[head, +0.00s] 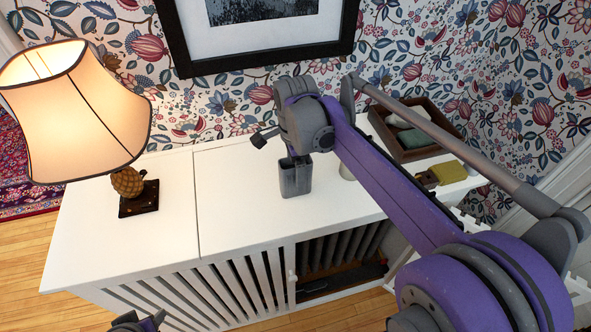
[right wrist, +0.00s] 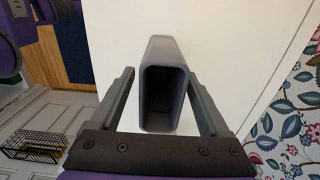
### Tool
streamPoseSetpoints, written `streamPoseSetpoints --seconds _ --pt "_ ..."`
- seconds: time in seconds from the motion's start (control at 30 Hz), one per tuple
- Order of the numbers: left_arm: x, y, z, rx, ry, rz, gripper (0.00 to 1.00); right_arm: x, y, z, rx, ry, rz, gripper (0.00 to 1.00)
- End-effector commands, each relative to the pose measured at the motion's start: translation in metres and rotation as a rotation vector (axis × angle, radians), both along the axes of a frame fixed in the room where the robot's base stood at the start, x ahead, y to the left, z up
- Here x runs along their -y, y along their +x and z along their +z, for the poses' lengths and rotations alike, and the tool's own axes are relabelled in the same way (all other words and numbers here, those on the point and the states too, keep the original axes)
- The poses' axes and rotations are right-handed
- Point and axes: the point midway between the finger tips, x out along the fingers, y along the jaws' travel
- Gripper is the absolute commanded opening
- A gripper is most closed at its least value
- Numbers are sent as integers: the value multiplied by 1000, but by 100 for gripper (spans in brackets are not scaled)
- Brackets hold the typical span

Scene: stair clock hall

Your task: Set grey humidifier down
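The grey humidifier (head: 296,180), a tall open-topped box, stands upright on the white cabinet top (head: 235,215), as far as I can tell. It also shows from above in the right wrist view (right wrist: 165,98), with its dark hollow facing the camera. My right gripper (head: 291,152) is over its top. In the wrist view its two fingers (right wrist: 160,72) are spread on either side of the box, with a pale gap at the left finger; the right fingertip lies close to the box edge. My left gripper (head: 138,322) only just shows at the bottom edge.
A lit lamp (head: 70,105) with a pineapple base stands at the left of the cabinet. A brown tray (head: 408,157) with rolled cloths and a yellow object (head: 447,172) are at the right. A pale object (head: 346,173) is partly hidden behind my arm. The cabinet's left-middle top is clear.

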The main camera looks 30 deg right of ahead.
Motion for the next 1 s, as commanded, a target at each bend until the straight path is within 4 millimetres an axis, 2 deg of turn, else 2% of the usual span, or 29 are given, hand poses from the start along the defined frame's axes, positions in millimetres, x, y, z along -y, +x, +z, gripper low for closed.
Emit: streamPoseSetpoints --seconds 0.13,0.27,0.7,0.83,1.0 --pt "0 1 1 1 0 0 50 0 0 2 0 0 0 80" --pt "0 2 4 3 0 0 50 0 0 12 0 0 0 80" --pt "0 6 13 10 0 0 50 0 0 101 0 0 0 80" --pt "0 6 14 12 0 0 50 0 0 116 0 0 0 80" --pt "0 6 15 12 0 0 50 0 0 124 0 0 0 80"
